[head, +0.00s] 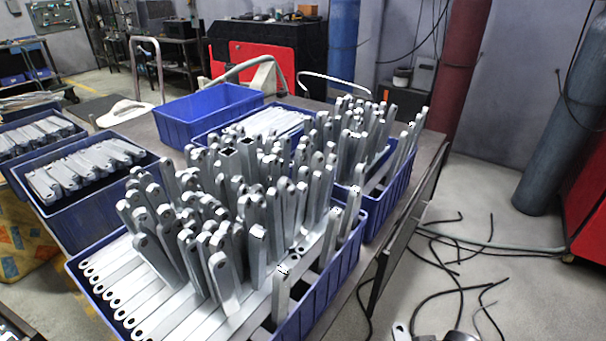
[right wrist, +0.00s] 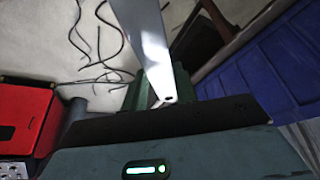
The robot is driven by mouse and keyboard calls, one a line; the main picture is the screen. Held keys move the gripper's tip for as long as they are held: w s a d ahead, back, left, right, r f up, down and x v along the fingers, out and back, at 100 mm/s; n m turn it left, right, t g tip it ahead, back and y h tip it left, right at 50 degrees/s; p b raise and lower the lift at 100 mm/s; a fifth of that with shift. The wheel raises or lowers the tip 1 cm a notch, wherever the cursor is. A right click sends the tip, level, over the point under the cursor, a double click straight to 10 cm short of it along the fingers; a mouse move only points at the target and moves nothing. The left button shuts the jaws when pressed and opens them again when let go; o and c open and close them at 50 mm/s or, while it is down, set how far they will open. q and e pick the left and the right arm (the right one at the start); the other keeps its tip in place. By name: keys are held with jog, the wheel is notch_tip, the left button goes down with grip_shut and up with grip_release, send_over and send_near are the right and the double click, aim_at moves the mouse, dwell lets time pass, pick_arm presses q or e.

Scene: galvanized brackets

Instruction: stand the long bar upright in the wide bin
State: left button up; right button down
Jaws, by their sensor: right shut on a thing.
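A long grey bar (right wrist: 150,45) with a hole at its near end is held by my right gripper (right wrist: 162,98) in the right wrist view. In the head view only a rounded bar end (head: 400,331) shows at the bottom edge, right of the bins, beside a dark part of the gripper. The largest blue bin in view, in front (head: 335,288), holds many bars standing upright or leaning in its middle and right, with others lying flat at its left and front. I cannot tell for certain that this is the wide bin. My left gripper is out of view.
Another blue bin with bars (head: 398,190) stands behind the front one. An empty-looking blue bin (head: 198,122) is at the back. A left bin (head: 90,203) holds a row of bars. The floor right of the table has loose black cables (head: 455,245).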

jog(key=w+a+r+n+t+y+p, duration=0.1)
jog(key=w+a+r+n+t+y, duration=0.3)
jog(key=a+r, duration=0.4)
jog(key=w+a+r+n+t+y, duration=0.1)
jog(key=w+a+r+n+y, duration=0.45)
jog(key=a+r, duration=0.2)
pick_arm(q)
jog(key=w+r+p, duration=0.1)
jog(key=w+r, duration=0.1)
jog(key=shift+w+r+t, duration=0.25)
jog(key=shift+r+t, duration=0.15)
pick_arm(e)
jog(key=w+a+r+t+y, duration=0.1)
jog(key=r+y, duration=0.2)
jog(key=r, duration=0.4)
jog(key=w+a+r+n+t+y, duration=0.1)
jog(key=r+y, duration=0.1)
jog(key=r, duration=0.5)
jog(key=w+a+r+t+y, duration=0.1)
jog(key=r+y, duration=0.2)
jog(key=r, duration=0.4)
jog(key=shift+w+a+r+t+y, duration=0.3)
jog(key=shift+r+y, duration=0.05)
jog(key=shift+f, duration=0.1)
